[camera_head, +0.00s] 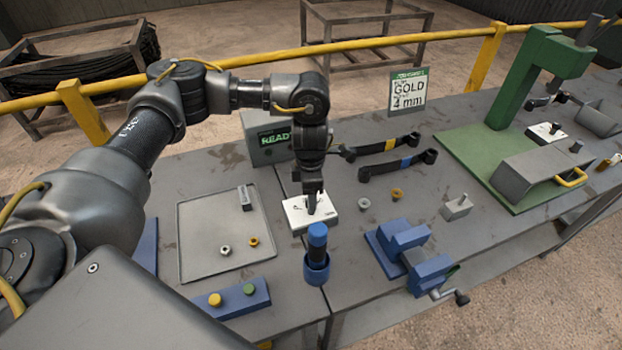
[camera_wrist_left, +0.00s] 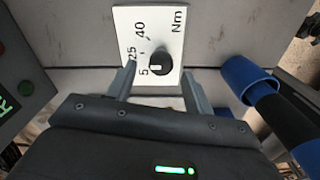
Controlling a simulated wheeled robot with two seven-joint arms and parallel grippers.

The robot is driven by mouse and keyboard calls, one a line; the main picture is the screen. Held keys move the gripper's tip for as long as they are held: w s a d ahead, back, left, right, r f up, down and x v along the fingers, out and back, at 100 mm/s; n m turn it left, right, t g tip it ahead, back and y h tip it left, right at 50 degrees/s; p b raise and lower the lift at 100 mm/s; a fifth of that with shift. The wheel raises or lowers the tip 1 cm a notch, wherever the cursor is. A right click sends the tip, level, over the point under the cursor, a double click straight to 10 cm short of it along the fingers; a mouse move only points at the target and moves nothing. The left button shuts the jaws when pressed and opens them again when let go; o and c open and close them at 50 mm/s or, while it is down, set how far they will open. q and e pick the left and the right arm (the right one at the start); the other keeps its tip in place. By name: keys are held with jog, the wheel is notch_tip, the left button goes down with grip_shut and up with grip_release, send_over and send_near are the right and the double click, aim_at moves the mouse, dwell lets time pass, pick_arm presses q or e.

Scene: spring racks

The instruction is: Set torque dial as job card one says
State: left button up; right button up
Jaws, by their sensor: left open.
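The torque dial is a black knob (camera_wrist_left: 160,63) on a white plate (camera_wrist_left: 142,20) marked 5, 25, 40 and Nm. The knob's white mark appears to face the 5. In the head view the plate (camera_head: 325,222) lies on the bench, with the knob mostly hidden by my gripper. My left gripper (camera_head: 313,208) points down over the plate. In the left wrist view its open fingers (camera_wrist_left: 158,72) stand on either side of the knob, with gaps visible. A card (camera_head: 408,92) at the bench's back reads GOLD and 4 mm; its smaller lines are too small to read.
A blue-handled tool stands in a blue cup (camera_head: 316,268) close in front of the plate. A box reading READY (camera_head: 268,138) stands behind. A tray (camera_head: 190,240) lies left, two wrenches (camera_head: 390,145) behind right, a blue vise (camera_head: 400,250) right.

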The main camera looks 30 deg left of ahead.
pick_arm(q)
notch_tip(320, 180, up, 9)
jog(key=b, duration=0.1)
jog(key=shift+f, duration=0.1)
dwell(0.4)
jog(key=shift+d, duration=0.1)
